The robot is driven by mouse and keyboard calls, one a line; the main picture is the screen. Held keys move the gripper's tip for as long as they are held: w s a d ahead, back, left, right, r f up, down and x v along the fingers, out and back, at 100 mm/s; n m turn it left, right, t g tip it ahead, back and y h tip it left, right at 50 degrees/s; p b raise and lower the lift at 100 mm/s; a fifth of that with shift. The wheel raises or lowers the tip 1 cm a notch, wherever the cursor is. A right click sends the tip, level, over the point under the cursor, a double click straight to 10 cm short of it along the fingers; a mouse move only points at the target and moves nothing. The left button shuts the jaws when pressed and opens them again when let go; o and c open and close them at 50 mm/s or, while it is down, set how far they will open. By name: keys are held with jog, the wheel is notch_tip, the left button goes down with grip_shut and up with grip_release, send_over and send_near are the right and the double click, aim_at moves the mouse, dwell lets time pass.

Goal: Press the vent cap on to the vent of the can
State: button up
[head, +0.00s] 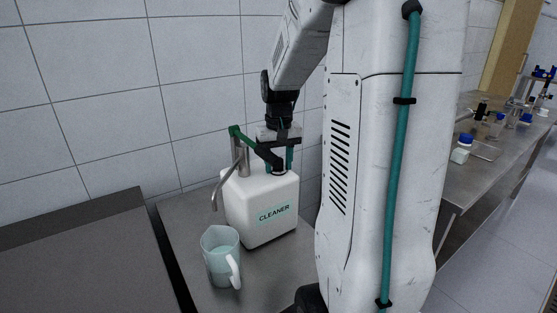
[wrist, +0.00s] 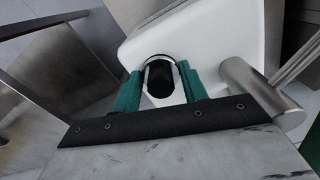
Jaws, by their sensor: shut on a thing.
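The white can labelled CLEANER (head: 262,208) stands upright on the metal bench in the head view. Its white top fills the upper middle of the wrist view (wrist: 225,38). My gripper (head: 277,164) is over the can's top, pointing down. In the wrist view, its two green fingers (wrist: 159,80) are shut on a small dark round piece, which looks like the vent cap (wrist: 160,84). The cap is at the can's top; whether it is seated on the vent cannot be told. The vent is mostly hidden behind the cap and fingers.
A metal pump tube with a spout (head: 216,192) rises from the can, close left of my gripper. It shows right of the fingers in the wrist view (wrist: 262,90). A clear jug (head: 221,262) stands in front of the can. A tiled wall (head: 110,110) is behind.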

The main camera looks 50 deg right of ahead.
jog(key=shift+f, duration=0.2)
jog(key=shift+c, duration=0.2)
jog(key=o, duration=1.2)
notch_tip(320, 180, up, 12)
jog(key=shift+f, duration=0.15)
